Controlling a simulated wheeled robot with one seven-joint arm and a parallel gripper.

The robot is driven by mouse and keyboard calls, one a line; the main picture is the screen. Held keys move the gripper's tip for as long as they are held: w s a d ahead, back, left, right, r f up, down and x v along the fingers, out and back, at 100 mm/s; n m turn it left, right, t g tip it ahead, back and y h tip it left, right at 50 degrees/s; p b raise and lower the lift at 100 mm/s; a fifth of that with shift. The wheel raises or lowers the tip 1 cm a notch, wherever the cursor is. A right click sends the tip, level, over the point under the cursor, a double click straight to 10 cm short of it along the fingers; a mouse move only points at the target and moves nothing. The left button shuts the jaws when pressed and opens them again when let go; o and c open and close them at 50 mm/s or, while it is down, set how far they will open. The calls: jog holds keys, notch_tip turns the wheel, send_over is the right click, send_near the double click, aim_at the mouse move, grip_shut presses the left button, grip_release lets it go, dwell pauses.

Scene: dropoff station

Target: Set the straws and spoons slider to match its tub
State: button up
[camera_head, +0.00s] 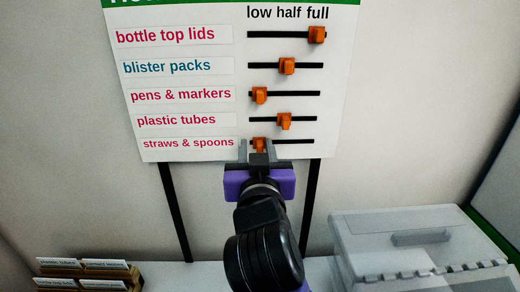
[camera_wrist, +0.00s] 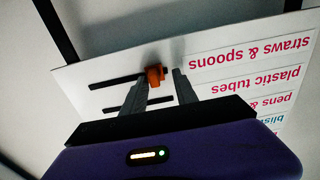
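The straws and spoons slider is an orange knob (camera_head: 259,144) on the lowest black track (camera_head: 295,141) of the white board. It sits near the left end of that track, under "low". My gripper (camera_head: 257,149) is at the board's bottom edge, with one finger on each side of this knob. The wrist view shows the same knob (camera_wrist: 154,75) upside down between my two grey fingers (camera_wrist: 158,84), with a visible gap on its right. The fingers are apart. No tub labelled straws and spoons can be made out.
The board (camera_head: 185,80) has several other sliders above: bottle top lids at full, blister packs and plastic tubes near half, pens & markers (camera_head: 259,95) at low. Translucent grey bins (camera_head: 410,240) stand at lower right. A wooden card holder (camera_head: 90,272) sits at lower left.

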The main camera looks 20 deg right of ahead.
jog(key=shift+d, duration=0.1)
jog(key=b+v, duration=0.1)
jog(key=v, duration=0.6)
jog(key=shift+s+b, duration=0.3)
jog(key=shift+s, duration=0.05)
